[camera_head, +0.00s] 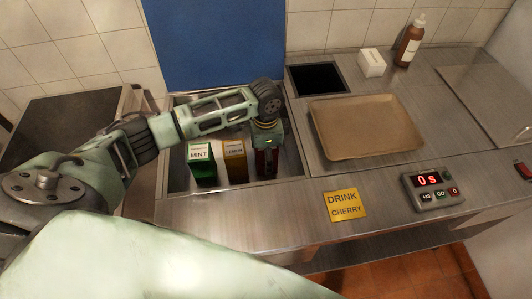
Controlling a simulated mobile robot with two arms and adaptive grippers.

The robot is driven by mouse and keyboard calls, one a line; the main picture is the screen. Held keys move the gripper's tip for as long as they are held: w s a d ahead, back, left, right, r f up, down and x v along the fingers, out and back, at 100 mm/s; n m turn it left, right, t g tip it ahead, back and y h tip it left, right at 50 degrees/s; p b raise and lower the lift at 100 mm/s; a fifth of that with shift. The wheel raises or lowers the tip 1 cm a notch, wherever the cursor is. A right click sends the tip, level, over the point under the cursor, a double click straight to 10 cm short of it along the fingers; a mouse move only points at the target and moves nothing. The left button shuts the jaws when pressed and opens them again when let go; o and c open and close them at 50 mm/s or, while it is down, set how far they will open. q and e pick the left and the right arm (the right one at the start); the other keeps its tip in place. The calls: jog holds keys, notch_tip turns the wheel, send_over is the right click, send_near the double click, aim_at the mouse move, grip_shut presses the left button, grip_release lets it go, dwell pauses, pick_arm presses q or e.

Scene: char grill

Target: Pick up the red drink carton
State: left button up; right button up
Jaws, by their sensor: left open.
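The red drink carton (265,168) stands in the metal bin at the rightmost place of a row of cartons. Its top is hidden by my left gripper (267,148), which points down right at it. The gripper's jaws are open; the view does not show clearly whether the fingers are around the carton or just above it. A green carton marked MINT (202,168) and a yellow carton marked LEMON (235,166) stand upright to the left. My right gripper is not in view.
The bin's front rim (235,192) and raised blue lid (218,45) bound the space around the cartons. A brown tray (366,128) lies to the right. A DRINK CHERRY sign (345,205) and a timer (432,189) reading 0 s are in front. A sauce bottle (409,42) and white box (372,63) stand behind.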

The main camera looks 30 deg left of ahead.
pick_arm(q)
jog(key=shift+f, duration=0.85)
jog(key=c, duration=1.4)
jog(key=shift+r, duration=0.1)
